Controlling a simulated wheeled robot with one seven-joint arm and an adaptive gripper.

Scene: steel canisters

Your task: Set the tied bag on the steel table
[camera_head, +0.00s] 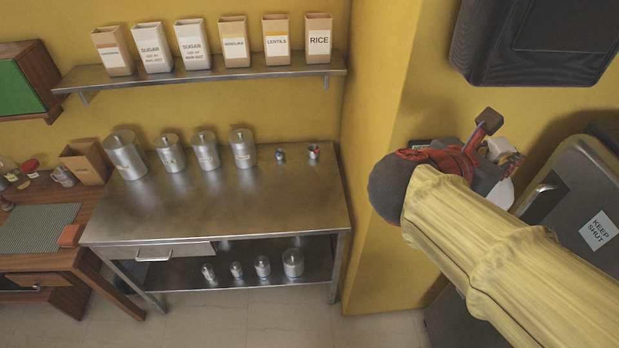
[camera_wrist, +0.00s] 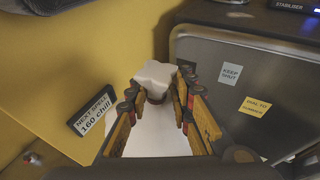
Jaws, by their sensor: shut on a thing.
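The steel table (camera_head: 240,195) stands left of centre in the head view, against the yellow wall. My gripper (camera_head: 500,160) is on the right of that view, well away from the table and close to the grey steel cabinet. In the wrist view my gripper (camera_wrist: 157,98) is shut on the white tied bag (camera_wrist: 150,135), with its fingers on either side of the bag's neck. The bag's gathered top (camera_wrist: 155,74) sticks up between the fingertips and a brown tie shows at the neck. In the head view my arm and gripper hide most of the bag.
Several steel canisters (camera_head: 125,156) line the table's back left, with two small items (camera_head: 313,152) at back right. The table's front and middle are bare. A wall shelf (camera_head: 210,75) with paper bags hangs above. The cabinet (camera_head: 575,205) and a dark wall unit (camera_head: 530,40) are near my arm.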

